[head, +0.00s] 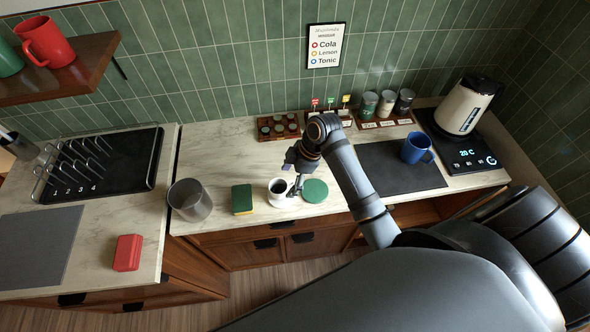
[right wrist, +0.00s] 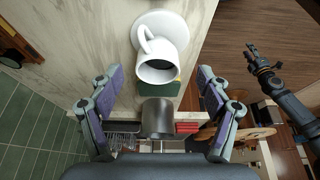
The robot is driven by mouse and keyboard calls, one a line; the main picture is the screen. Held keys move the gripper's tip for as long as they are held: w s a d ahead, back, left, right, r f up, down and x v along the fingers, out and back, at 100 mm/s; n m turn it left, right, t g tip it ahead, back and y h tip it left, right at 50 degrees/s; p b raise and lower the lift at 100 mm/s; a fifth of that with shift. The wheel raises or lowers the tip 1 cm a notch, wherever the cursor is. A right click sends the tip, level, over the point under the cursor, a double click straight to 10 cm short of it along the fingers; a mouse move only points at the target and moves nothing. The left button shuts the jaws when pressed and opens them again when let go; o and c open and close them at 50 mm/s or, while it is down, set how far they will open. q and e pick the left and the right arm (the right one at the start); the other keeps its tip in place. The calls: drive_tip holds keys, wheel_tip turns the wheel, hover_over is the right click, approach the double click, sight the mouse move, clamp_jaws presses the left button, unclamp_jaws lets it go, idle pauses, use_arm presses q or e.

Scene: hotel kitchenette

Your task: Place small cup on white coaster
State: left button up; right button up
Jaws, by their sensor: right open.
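The small white cup (head: 275,196) stands near the counter's front edge, its dark inside showing. It also shows in the right wrist view (right wrist: 167,48), with its handle towards the upper left. The white coaster (right wrist: 152,19) is a pale round disc under the cup's base, and the cup appears upright on it. My right gripper (head: 292,181) is open at the cup's right side in the head view. In the right wrist view its two fingers are spread apart, with the cup beyond them and not gripped. My left gripper (right wrist: 262,65) shows small at the right of the wrist view.
A green round coaster (head: 315,191) lies close to the right of the cup. A green and yellow sponge (head: 242,199) and a metal canister (head: 190,200) stand to its left. A dark mat (head: 400,172) with a blue mug (head: 417,148) lies to the right.

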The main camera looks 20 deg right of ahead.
drive_tip(key=b+v, duration=0.1)
drive_tip(key=v, duration=0.8)
drive_tip(key=shift+d+r+b, duration=0.15)
drive_tip(key=shift+d+b, duration=0.1)
drive_tip(key=shift+b, duration=0.1)
